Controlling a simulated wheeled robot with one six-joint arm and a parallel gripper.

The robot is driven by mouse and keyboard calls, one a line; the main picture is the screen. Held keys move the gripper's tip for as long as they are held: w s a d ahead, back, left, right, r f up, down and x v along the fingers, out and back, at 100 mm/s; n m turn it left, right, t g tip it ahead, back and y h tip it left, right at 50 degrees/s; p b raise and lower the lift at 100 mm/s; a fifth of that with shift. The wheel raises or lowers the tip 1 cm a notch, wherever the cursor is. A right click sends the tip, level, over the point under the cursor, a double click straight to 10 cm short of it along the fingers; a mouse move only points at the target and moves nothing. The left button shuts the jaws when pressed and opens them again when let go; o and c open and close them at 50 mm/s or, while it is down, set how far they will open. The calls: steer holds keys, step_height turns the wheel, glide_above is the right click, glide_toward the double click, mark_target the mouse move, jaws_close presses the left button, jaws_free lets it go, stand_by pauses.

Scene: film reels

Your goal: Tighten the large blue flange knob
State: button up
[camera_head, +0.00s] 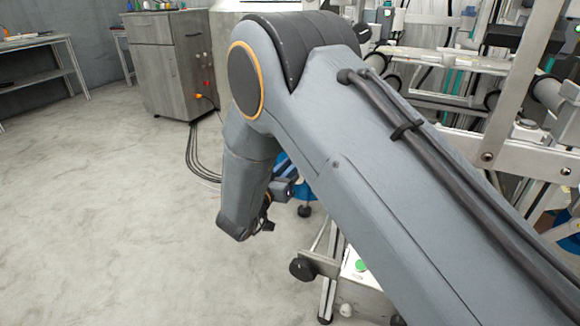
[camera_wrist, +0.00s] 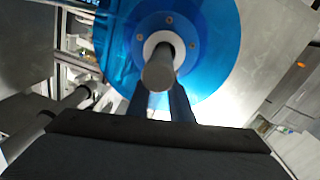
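The large blue flange (camera_wrist: 215,45) fills the upper middle of the wrist view as a shiny blue disc. At its centre are a blue hub with small screws, a white ring (camera_wrist: 152,42) and a grey round shaft or knob (camera_wrist: 158,73) that points towards the camera. My gripper (camera_wrist: 160,95) shows below it as two dark fingers with a bright gap between them. The fingertips lie close to the shaft's lower end; I cannot tell whether they touch it. In the head view my gripper (camera_head: 264,222) is small and partly hidden, and my arm covers most of the blue part (camera_head: 303,188).
A metal frame with rollers (camera_head: 440,90) stands behind my arm on the right. A grey cabinet (camera_head: 165,75) and a workbench (camera_head: 35,70) stand at the back left. Black cables (camera_head: 197,165) lie on the floor. The floor at the left is clear.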

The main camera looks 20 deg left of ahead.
jaws_close()
steer(key=shift+w+a+m+g+h, duration=0.1)
steer(key=shift+a+m+g+h, duration=0.1)
steer(key=shift+m+h, duration=0.8)
steer(key=shift+w+a+m+g+h, duration=0.15)
steer(key=shift+m+h, duration=0.45)
steer(key=shift+h, duration=0.7)
steer(key=shift+s, duration=0.15)
steer(key=o, duration=0.7)
jaws_free()
steer(key=shift+o, duration=0.2)
steer(key=p+v, duration=0.1)
steer(key=v, duration=0.6)
steer(key=shift+s+a+p, duration=0.3)
steer(key=shift+s+p, duration=0.05)
steer(key=shift+p, duration=0.05)
